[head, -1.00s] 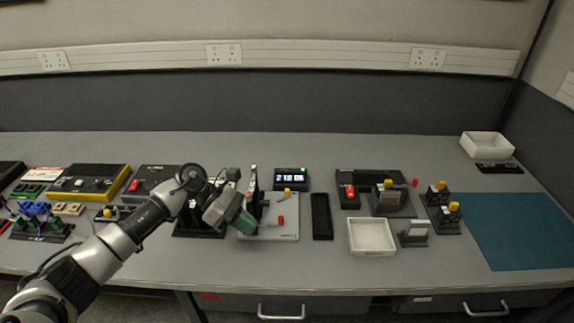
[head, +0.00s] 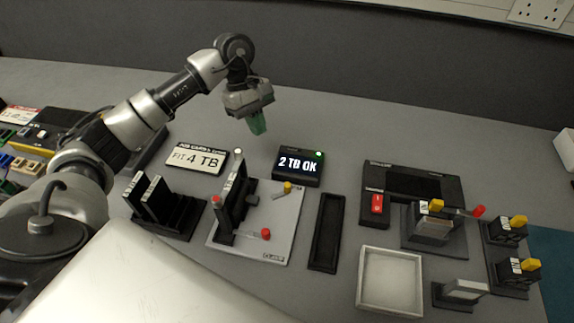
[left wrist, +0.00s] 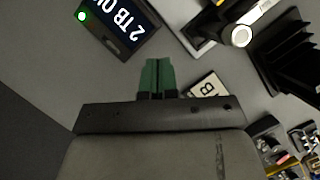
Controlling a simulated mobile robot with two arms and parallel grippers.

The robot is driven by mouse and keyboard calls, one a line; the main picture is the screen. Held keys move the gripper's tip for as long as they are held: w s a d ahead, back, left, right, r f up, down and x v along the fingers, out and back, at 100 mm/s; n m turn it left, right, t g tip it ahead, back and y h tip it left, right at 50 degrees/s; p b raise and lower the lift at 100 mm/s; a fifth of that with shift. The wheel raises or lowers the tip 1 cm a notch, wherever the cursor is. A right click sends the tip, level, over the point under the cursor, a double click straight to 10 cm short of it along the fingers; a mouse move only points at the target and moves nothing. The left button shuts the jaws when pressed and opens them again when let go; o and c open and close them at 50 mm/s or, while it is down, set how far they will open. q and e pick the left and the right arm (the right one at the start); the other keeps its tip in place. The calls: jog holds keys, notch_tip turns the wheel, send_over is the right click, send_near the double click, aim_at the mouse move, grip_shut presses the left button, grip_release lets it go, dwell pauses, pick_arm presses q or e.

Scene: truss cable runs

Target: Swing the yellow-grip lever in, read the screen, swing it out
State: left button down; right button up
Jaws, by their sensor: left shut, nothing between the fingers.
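The yellow-grip lever (head: 283,188) is on the light grey plate (head: 278,245), near its upper right corner and just below the screen. A red-grip lever (head: 266,233) is lower on the same plate. An upright dark unit (head: 235,200) stands on the plate's left half. The small black screen (head: 299,165) reads "2 TB OK" beside a lit green lamp; part of it shows in the left wrist view (left wrist: 125,20). My left gripper (head: 258,125), with green fingers, is shut and empty above the bench, behind and left of the screen. My right gripper is not in view.
A card reading "FIT 4 TB" (head: 196,158) lies left of the screen. A black rack (head: 165,215) stands left of the plate. Right of it are a narrow black tray (head: 327,232), a white tray (head: 390,282) and a black device (head: 412,182) with a red switch.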

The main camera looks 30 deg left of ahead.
pick_arm(q)
jog(key=shift+s+r, duration=0.15)
jog(key=shift+s, duration=0.05)
jog(key=p+x, duration=0.2)
jog(key=x, duration=0.8)
jog(key=shift+d, duration=0.1)
jog(key=shift+s+d+p, duration=0.2)
jog(key=shift+d+p, duration=0.2)
jog(key=shift+d, duration=0.2)
jog(key=shift+s+d+p, duration=0.2)
jog(key=shift+d+p, duration=0.15)
jog(key=shift+d, duration=0.25)
jog(key=shift+s+d, duration=0.25)
jog(key=shift+d, duration=0.35)
jog(key=shift+a, duration=0.1)
